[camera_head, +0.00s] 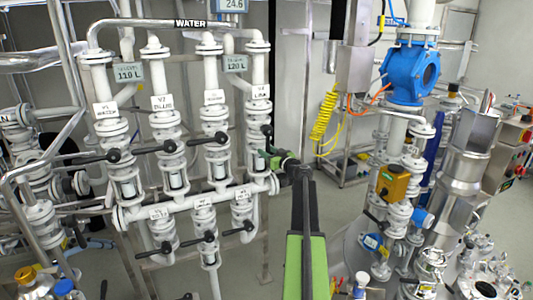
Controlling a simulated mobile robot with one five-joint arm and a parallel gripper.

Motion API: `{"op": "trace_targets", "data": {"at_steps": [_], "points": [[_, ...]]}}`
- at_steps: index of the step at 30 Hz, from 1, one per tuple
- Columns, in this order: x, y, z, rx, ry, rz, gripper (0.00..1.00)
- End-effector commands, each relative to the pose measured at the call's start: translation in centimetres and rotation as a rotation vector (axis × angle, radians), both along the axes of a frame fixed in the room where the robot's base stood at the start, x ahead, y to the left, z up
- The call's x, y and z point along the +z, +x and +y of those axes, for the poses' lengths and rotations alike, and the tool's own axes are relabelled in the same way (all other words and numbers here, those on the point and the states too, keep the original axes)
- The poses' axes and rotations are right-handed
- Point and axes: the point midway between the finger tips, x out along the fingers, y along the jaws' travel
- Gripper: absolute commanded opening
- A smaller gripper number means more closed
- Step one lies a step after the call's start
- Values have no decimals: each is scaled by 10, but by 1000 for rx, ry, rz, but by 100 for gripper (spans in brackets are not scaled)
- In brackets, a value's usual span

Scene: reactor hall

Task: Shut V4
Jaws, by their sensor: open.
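The V4 valve (257,162) is on the rightmost upper pipe of the white manifold, below a small label (260,92) that is hard to read. Its black lever (267,132) shows at the valve's right side and looks roughly upright, with the lower part partly hidden by my gripper. The jaws are open and small in view. I cannot tell whether they touch the lever.
The neighbouring V3 lever (208,140) and V2 lever (150,146) lie roughly sideways to the left. Lower valves with black levers (235,229) sit under the horizontal white pipe (185,204). A blue-bodied valve (411,74) and steel vessels stand to the right. Grey floor is open behind my arm.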

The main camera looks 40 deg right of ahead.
Motion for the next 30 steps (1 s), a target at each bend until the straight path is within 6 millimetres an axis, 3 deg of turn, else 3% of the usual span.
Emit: {"op": "trace_targets", "data": {"at_steps": [3, 13, 30], "points": [[0, 0, 0, 0, 0, 0, 42], [0, 0, 0, 1, 0, 0, 0], [0, 0, 1, 2, -1, 1, 0]]}}
